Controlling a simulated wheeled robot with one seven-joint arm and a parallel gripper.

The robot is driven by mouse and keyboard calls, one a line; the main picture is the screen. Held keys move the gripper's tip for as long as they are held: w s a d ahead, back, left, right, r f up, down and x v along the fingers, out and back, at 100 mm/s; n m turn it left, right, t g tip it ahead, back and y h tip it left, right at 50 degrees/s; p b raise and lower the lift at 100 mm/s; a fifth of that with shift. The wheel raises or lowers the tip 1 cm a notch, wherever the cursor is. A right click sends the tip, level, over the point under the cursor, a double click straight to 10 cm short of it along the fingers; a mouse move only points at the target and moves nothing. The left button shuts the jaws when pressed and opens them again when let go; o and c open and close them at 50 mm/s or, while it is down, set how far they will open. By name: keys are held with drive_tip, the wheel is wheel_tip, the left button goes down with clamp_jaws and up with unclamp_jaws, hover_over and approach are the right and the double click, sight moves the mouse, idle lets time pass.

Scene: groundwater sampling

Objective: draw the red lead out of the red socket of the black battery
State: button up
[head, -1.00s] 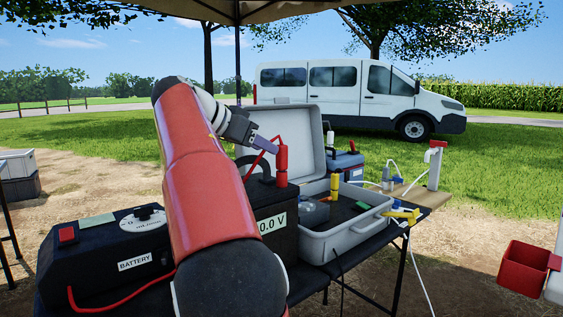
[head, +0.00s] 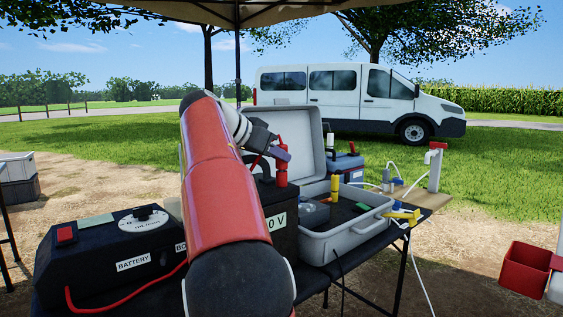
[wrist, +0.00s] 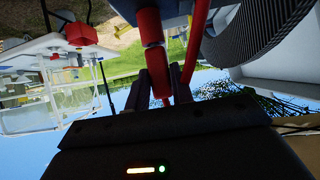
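The black battery (head: 284,238) stands on the table with a voltage display on its front, partly covered by my arm. A red plug (head: 282,176) stands upright on its top at the red socket, which is hidden. My gripper (head: 281,153) is at the upper part of this plug. In the wrist view my two fingers (wrist: 162,84) lie on either side of the red plug (wrist: 152,30). Whether they press on it is not clear. The red lead (wrist: 197,40) runs beside the plug in that view.
A black control box labelled BATTERY (head: 95,258) with a dial stands at the left. An open grey case (head: 330,238) is right of the battery, holding a yellow-capped item (head: 335,186). A blue box (head: 346,165) stands behind. A red bin (head: 524,270) is at far right.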

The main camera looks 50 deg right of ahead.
drive_tip(key=c, duration=0.4)
drive_tip(key=shift+r+p, duration=0.6)
drive_tip(key=shift+r, duration=2.25)
